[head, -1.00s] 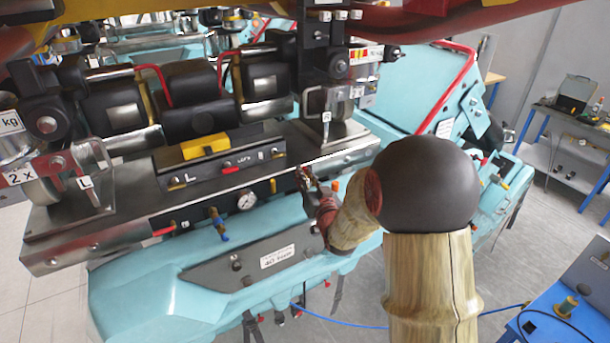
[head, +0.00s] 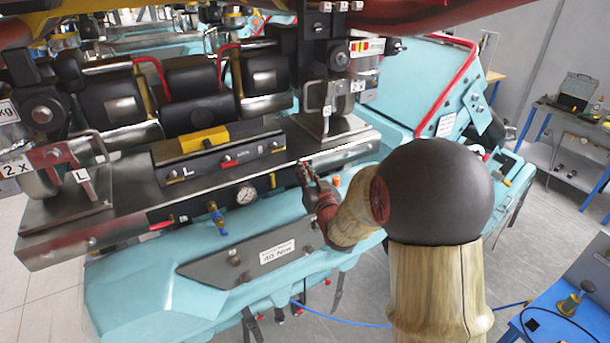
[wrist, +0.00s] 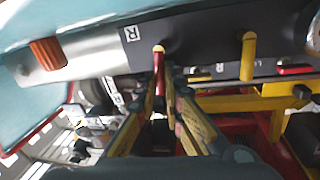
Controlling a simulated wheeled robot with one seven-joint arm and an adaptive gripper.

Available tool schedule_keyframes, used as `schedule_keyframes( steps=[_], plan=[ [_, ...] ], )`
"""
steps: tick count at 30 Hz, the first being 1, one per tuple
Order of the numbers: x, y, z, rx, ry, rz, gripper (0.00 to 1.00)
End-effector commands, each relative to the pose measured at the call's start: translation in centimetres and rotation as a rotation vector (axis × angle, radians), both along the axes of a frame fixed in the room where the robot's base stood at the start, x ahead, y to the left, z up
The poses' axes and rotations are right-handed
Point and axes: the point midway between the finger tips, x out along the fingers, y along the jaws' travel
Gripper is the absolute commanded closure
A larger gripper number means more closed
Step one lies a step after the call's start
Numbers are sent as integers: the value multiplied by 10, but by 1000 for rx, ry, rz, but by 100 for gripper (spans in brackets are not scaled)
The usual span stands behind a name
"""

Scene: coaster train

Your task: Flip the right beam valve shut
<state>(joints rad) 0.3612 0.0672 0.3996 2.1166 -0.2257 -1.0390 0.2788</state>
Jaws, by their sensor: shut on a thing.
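The right beam valve shows in the wrist view as a slim red lever (wrist: 160,82) with a yellow end, beside a white R label (wrist: 132,34) on the dark beam face. My gripper (wrist: 162,95) is shut on this lever, with one finger on each side of it. In the head view my gripper (head: 304,172) is at the front face of the metal beam (head: 130,203), near its right end, and it hides the valve there. How far the lever is turned is hard to tell.
A yellow handle (wrist: 248,56) stands close beside the valve. An orange-red knob (wrist: 47,53) is on the other side. A pressure gauge (head: 246,194) and a blue valve (head: 217,216) sit further left on the beam front. A turquoise body (head: 140,290) lies below.

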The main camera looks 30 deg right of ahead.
Motion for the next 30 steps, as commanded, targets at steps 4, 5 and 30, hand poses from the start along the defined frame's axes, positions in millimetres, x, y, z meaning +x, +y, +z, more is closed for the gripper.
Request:
schedule_keyframes(
  steps=[4,5,30],
  plan=[
    [0,2,-5,-66,-7,0,100],
    [0,3,-5,-79,-7,0,100],
    [0,7,0,-179,-6,0,83]
  ],
)
